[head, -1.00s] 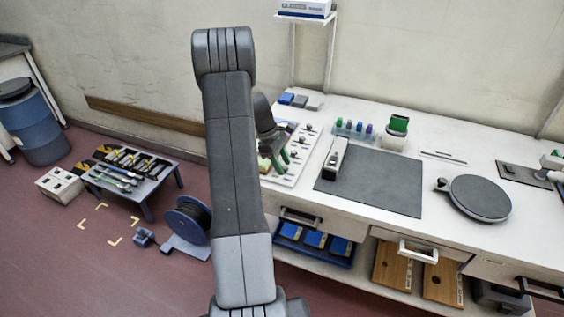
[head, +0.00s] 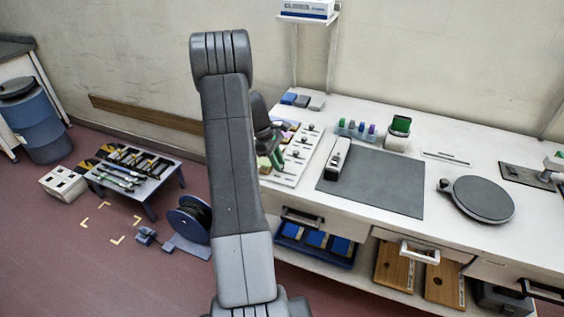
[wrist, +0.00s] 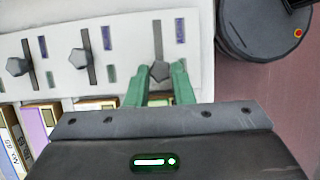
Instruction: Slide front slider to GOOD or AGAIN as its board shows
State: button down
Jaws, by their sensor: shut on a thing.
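The white slider panel (wrist: 125,58) fills the upper part of the wrist view, with several slots. My gripper (wrist: 159,84) has its green fingers shut on the dark knob of the front slider (wrist: 159,71), the rightmost in that view. Its slot runs up from the knob, which sits toward the lower end. A purple mark (wrist: 181,27) lies beside the slot's upper part; the lower mark is hidden by a finger. The neighbouring knob (wrist: 80,62) sits near mid-slot. Boards (wrist: 40,122) show below the panel; the front slider's board is mostly hidden and unreadable. My arm partly hides the panel (head: 296,158) in the head view.
On the bench, a grey mat (head: 385,185) with a stapler-like tool (head: 338,158) lies right of the panel. A round turntable (head: 482,199) stands farther right. Colored blocks (head: 303,100) sit behind the panel.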

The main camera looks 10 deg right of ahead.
jog(key=shift+w+a, duration=0.1)
jog(key=c, duration=1.3)
grip_release()
jog(key=shift+a, duration=0.15)
jog(key=shift+o, duration=0.2)
jog(key=b+v, duration=0.1)
jog(key=v, duration=1.3)
